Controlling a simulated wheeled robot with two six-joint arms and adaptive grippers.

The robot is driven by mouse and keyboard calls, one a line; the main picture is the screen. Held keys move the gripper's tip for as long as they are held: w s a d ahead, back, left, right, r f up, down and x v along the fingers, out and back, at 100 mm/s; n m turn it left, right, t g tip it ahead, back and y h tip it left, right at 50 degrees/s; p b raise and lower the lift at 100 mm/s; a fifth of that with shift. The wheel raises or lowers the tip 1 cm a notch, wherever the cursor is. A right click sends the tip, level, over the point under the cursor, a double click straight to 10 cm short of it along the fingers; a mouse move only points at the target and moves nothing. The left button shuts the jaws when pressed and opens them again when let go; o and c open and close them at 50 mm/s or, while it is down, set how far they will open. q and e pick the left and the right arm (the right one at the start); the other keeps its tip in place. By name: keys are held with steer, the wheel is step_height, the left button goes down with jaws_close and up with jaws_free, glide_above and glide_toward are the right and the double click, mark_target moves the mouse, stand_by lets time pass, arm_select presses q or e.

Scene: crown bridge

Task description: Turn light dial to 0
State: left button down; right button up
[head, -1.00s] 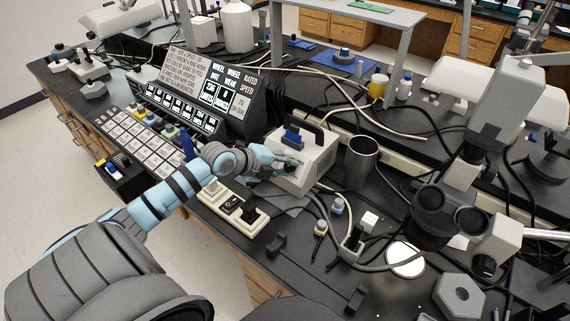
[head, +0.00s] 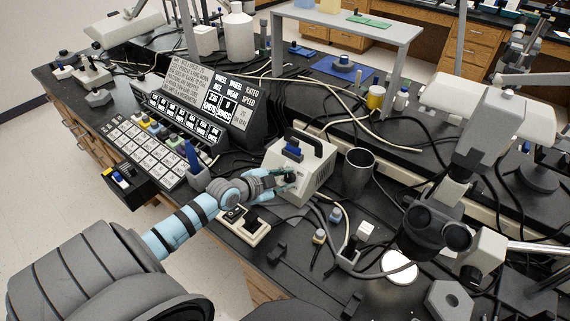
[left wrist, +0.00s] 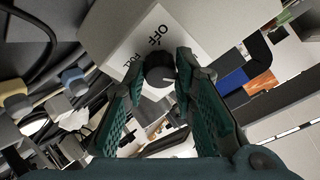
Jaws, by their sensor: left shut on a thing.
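The light dial is a small black knob (left wrist: 160,70) with a white pointer line, on the pale face of a light box (head: 318,167). In the left wrist view, the lettering OFF and what looks like FULL is printed beside the knob. The pointer line points to the right of that picture, away from the lettering. I cannot make out a 0 mark. My left gripper (head: 286,180) is at the front of the box in the head view. In the left wrist view its green fingers (left wrist: 163,82) are shut on the knob, one on each side. My right gripper is not in view.
A dark metal cup (head: 358,172) stands right of the box. A white power strip (head: 247,228) lies below my left gripper. A control panel with keys (head: 150,150) is to the left. Cables and a microscope (head: 437,215) crowd the right.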

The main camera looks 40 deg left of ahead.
arm_select(q)
steer(key=n+y+p, duration=0.1)
steer(key=n+p, duration=0.3)
steer(key=n, duration=0.1)
steer(key=shift+d+r+n, duration=0.1)
steer(key=shift+r+n, duration=0.05)
steer(key=shift+n, duration=0.15)
steer(key=shift+n+p, duration=0.9)
steer(key=shift+n, duration=0.1)
steer(key=shift+f, duration=0.2)
steer(key=c, duration=1.3)
jaws_free()
steer(key=shift+s, duration=0.1)
steer(key=v, duration=1.1)
steer(key=shift+s+d, duration=0.25)
steer(key=shift+s, duration=0.15)
